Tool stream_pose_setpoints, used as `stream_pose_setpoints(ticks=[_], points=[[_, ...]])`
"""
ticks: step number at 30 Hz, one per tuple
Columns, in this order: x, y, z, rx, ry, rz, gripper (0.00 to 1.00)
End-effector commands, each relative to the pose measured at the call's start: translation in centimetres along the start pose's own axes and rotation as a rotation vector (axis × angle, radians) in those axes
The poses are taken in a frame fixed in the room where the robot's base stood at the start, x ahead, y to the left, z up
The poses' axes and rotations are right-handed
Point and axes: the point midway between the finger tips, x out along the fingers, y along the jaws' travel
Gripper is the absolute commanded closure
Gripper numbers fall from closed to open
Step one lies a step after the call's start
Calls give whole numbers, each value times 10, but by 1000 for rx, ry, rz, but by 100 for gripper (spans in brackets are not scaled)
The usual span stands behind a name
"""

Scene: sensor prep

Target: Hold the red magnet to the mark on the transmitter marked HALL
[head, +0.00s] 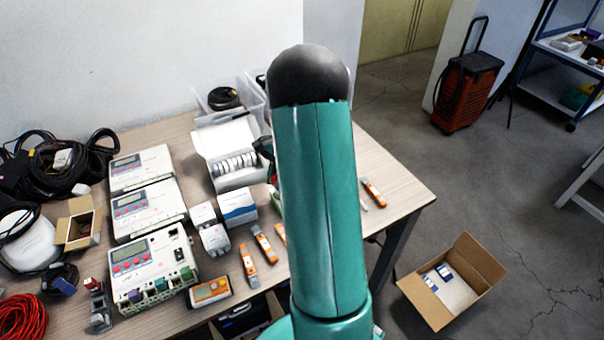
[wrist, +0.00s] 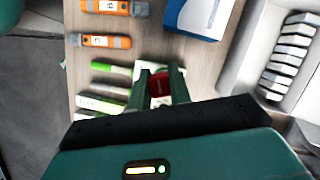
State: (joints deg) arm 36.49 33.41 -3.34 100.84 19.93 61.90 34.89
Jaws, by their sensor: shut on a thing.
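My gripper (wrist: 161,78) is shut on the red magnet (wrist: 160,85), which shows between its two green fingers in the wrist view. It is over the wooden table, near several green and white pen-like pieces (wrist: 112,70). In the head view my arm hides most of the gripper. Orange handheld pieces (wrist: 105,41) with small white labels lie to the upper left in the wrist view; they show on the table in the head view too (head: 264,243). I cannot read HALL on any of them, so I cannot tell which is the transmitter.
White units with screens (head: 148,207) stand on the left of the table (head: 395,197). An open white box (head: 238,180) holds grey pieces. A blue and white box (wrist: 200,14) stands near my gripper. Cables (head: 72,165) lie at far left. An open carton (head: 452,290) is on the floor.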

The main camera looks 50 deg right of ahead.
Motion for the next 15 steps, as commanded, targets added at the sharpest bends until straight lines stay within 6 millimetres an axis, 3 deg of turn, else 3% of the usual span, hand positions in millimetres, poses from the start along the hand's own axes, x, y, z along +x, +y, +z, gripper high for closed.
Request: stream_pose_setpoints(ticks=[3, 6, 15], points=[[-18, 35, -28, 222, -11, -86, 95], [-25, 51, -41, 333, -18, -127, 95], [-21, 57, -50, 384, -22, -144, 95]])
